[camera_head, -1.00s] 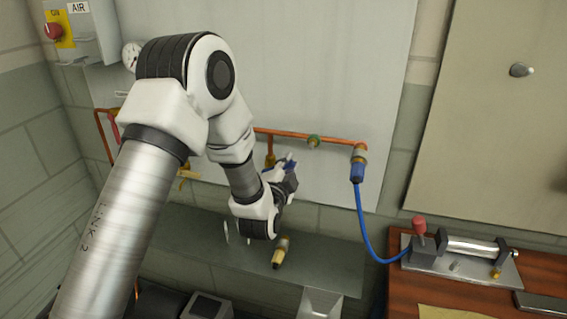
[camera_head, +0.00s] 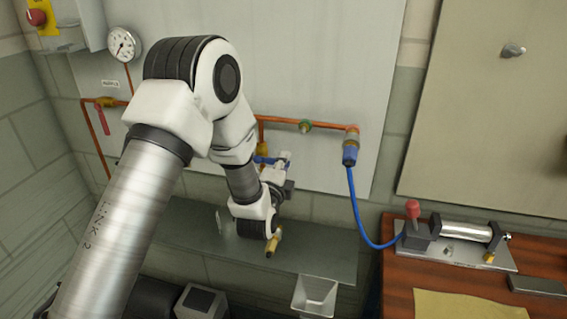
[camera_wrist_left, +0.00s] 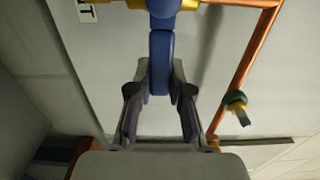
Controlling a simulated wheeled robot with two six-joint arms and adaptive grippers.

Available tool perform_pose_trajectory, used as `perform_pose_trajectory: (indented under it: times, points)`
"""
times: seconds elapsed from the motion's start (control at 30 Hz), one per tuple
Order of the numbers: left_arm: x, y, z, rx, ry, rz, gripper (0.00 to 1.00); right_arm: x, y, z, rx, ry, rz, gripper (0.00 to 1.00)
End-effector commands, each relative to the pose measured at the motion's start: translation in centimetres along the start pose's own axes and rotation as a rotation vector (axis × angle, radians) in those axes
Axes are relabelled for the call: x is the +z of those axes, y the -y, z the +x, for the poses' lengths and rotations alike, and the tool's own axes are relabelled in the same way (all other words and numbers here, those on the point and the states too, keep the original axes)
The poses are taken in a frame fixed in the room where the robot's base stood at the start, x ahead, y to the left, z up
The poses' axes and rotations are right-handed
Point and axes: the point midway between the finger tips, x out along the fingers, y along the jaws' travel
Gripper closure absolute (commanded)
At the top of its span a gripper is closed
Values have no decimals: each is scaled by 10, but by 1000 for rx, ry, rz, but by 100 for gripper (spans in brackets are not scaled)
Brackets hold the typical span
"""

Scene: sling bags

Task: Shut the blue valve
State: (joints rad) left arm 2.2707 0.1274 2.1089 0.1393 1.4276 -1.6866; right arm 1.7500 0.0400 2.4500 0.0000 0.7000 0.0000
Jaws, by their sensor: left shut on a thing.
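The blue valve is a brass body (camera_head: 262,147) on a copper drop pipe with a blue lever (camera_head: 264,160). The lever lies roughly level, across the pipe. In the left wrist view the lever (camera_wrist_left: 160,62) runs down from the brass body at the top edge, in between my fingers. My left gripper (camera_head: 284,160) is at the lever's right part, partly hidden by my own wrist. In the left wrist view its fingertips (camera_wrist_left: 160,85) are closed on both sides of the lever's free end. My right gripper is out of view.
A red-handled valve (camera_head: 102,118) and gauge (camera_head: 123,44) are at the left. A green fitting (camera_head: 305,126) and blue hose coupling (camera_head: 350,153) sit on the pipe at right. A wooden bench (camera_head: 400,290) stands right.

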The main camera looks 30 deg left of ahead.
Motion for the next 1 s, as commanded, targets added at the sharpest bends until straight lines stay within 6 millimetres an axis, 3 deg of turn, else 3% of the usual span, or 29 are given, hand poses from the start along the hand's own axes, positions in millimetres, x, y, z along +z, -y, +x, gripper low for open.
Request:
perform_pose_trajectory:
  times: [0.3, 0.33, 0.4, 0.77, 0.87, 1.0]
  points:
    - [0, -2, 0, 4, -1, 5, 100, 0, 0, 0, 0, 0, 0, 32]
    - [0, -2, 0, 4, -1, 5, 70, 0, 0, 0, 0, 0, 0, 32]
    - [0, -2, 0, 4, -1, 5, 54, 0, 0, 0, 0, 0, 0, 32]
    - [0, -1, -6, 4, -1, 3, 54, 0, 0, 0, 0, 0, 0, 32]
    - [-1, -2, -21, 6, -2, 4, 54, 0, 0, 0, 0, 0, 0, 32]
    - [-1, -2, -56, 7, -3, 5, 54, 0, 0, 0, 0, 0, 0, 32]
